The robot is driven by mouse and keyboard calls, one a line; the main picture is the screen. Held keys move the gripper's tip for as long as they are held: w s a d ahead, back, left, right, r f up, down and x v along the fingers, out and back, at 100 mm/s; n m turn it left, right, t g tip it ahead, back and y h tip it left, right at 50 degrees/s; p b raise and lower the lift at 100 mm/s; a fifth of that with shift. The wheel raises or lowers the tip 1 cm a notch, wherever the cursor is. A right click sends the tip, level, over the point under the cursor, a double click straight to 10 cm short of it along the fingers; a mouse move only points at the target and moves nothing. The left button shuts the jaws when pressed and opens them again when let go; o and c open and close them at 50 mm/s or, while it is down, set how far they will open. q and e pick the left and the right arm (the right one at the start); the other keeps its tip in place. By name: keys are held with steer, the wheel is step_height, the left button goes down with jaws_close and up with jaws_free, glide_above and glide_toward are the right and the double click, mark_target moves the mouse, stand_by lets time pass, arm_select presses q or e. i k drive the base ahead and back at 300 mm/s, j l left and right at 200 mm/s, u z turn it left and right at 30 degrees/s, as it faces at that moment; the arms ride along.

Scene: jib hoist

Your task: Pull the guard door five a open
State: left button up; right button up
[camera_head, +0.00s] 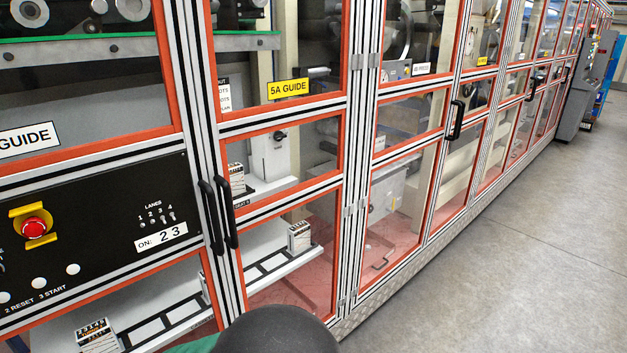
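The guard door with the yellow "5A GUIDE" label (288,89) is a tall aluminium frame with orange edging and clear panes. It looks shut, flush with the frames beside it. Its black upright bar handle (228,212) is on its left edge, close beside the black handle (210,215) of the door to the left. Hinges (354,207) show along its right edge. Neither of my grippers is in view. A dark rounded shape at the bottom centre covers the door's lower left corner; I cannot tell what part it is.
A black control panel (95,235) with a red emergency stop button (35,228) is on the left. More guard doors run back to the right, with a black handle (457,120) on one. A grey console (580,100) stands far right. The grey floor (500,270) at right is clear.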

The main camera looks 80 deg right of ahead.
mark_target(218, 129)
steer(key=z, duration=2.35)
